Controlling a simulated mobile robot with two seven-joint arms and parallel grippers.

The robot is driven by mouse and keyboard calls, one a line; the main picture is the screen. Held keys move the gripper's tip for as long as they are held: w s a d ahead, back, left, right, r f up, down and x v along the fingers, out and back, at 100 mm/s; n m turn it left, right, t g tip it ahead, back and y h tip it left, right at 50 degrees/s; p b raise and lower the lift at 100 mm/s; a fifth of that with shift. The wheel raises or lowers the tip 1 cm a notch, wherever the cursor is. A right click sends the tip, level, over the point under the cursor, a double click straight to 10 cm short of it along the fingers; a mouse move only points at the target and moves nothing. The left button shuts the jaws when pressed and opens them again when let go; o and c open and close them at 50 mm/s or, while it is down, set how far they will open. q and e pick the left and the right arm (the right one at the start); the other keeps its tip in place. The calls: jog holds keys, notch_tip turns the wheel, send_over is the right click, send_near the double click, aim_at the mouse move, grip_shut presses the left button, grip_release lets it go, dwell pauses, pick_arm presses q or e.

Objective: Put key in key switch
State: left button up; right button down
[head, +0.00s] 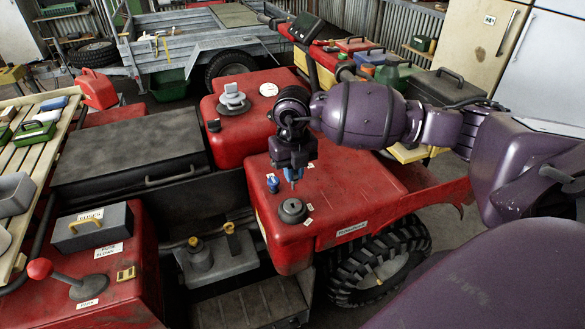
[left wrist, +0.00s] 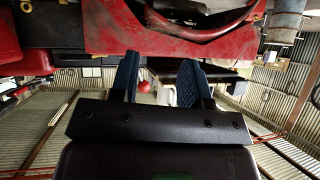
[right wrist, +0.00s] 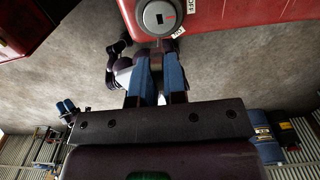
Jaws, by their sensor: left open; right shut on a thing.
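The key switch (head: 293,210) is a dark round disc on the red body. My left gripper (left wrist: 158,65) is open and empty, outside the head view.
A grey fuse box (head: 93,228) and a red-knobbed lever (head: 60,277) are at the lower left. A large black tyre (head: 380,263) is below right. A wooden rack with tools stands far left.

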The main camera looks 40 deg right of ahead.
notch_tip(320, 180, down, 2)
jog(key=shift+f+b, duration=0.25)
jog(key=shift+b, duration=0.35)
jog(key=shift+f+b, duration=0.3)
jog(key=shift+f, duration=0.7)
pick_arm(q)
jog(key=shift+w+d+f, duration=0.15)
jog(key=shift+w+f, duration=0.05)
jog(key=shift+f, duration=0.9)
jog(key=shift+s+f, duration=0.2)
jog(key=shift+s, duration=0.1)
jog(key=shift+s+f+g+b, duration=0.25)
jog(key=shift+f+g+b, duration=0.05)
jog(key=shift+f+b, duration=0.75)
pick_arm(e)
jog(key=shift+f, duration=1.9)
pick_arm(q)
jog(key=shift+s, duration=0.1)
pick_arm(e)
jog(key=c, duration=1.1)
grip_release()
